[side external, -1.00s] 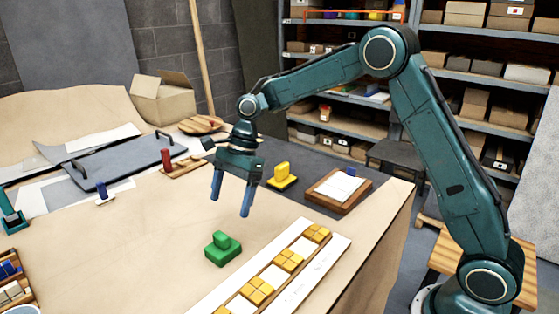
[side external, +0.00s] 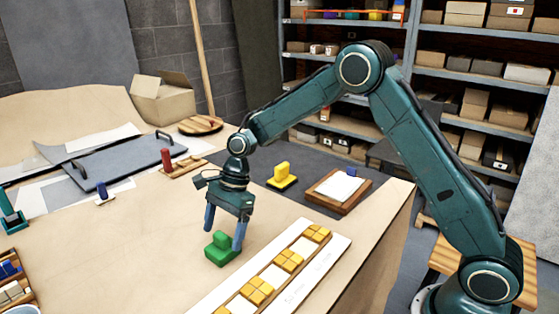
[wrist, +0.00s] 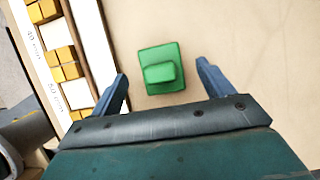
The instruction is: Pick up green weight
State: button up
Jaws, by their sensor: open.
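The green weight (side external: 222,248) stands upright on the table, a square base with a raised grip block on top. In the wrist view the green weight (wrist: 160,70) lies between the lines of my two fingers, slightly ahead of their tips. My gripper (side external: 223,239) is open and empty, pointing down at the weight, with one blue finger on each side of it in the side view. In the wrist view my gripper (wrist: 162,72) shows a wide gap between its fingers. I cannot tell whether a finger touches the weight.
A white strip with yellow tiles (side external: 288,262) lies close to the right of the weight. A small blue piece (side external: 102,192) stands to the left. The table left of the weight is clear.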

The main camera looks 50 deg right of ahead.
aim_at(221, 234)
jog(key=shift+x, duration=1.95)
jog(key=shift+c, duration=0.4)
jog(key=shift+r, duration=0.1)
jog(key=c, duration=1.4)
jog(key=shift+r, duration=0.15)
jog(key=shift+r, duration=4.85)
